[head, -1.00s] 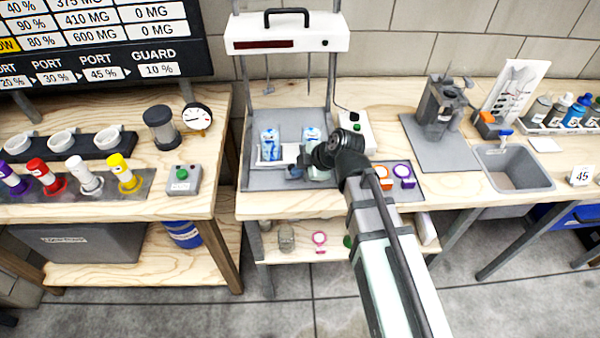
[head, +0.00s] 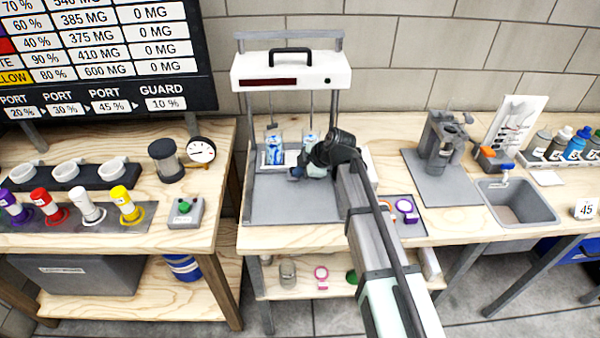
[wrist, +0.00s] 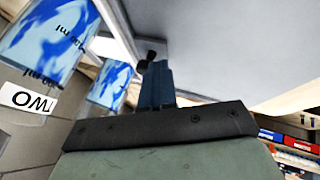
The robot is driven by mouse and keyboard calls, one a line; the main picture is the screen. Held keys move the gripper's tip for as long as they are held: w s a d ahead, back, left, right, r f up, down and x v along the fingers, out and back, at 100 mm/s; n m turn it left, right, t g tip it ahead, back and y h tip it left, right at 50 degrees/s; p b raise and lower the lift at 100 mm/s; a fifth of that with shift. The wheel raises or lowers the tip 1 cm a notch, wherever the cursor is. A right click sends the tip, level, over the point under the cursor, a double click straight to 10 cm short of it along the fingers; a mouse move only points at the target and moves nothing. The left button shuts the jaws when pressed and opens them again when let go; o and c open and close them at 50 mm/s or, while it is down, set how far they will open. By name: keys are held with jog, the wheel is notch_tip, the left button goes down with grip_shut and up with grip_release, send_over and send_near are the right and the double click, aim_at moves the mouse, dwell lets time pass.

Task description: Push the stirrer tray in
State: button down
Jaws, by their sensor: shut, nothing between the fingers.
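The stirrer tray (head: 264,162) is a pale plate under the two beakers, on the grey base of the stirrer stand (head: 290,208), toward its back. The left beaker (head: 274,148) and right beaker (head: 309,140) have blue-and-white patterns and stand below the stirrer head (head: 290,70). My gripper (head: 297,172) is at the front of the tray near the right beaker; contact is unclear. In the wrist view its blue fingers (wrist: 155,85) are shut and empty, with the beakers (wrist: 45,40) at left. My arm hides the tray's right part.
Thin stirrer rods (head: 271,112) hang from the head near the beakers. Stand posts flank the tray. The front of the stand base is bare.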

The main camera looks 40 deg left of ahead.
jog(key=s+d, duration=0.1)
jog(key=d, duration=0.1)
jog(key=s+d, duration=0.1)
jog(key=d, duration=0.1)
jog(key=shift+s, duration=0.15)
jog(key=v, duration=0.9)
jog(key=shift+r, duration=0.45)
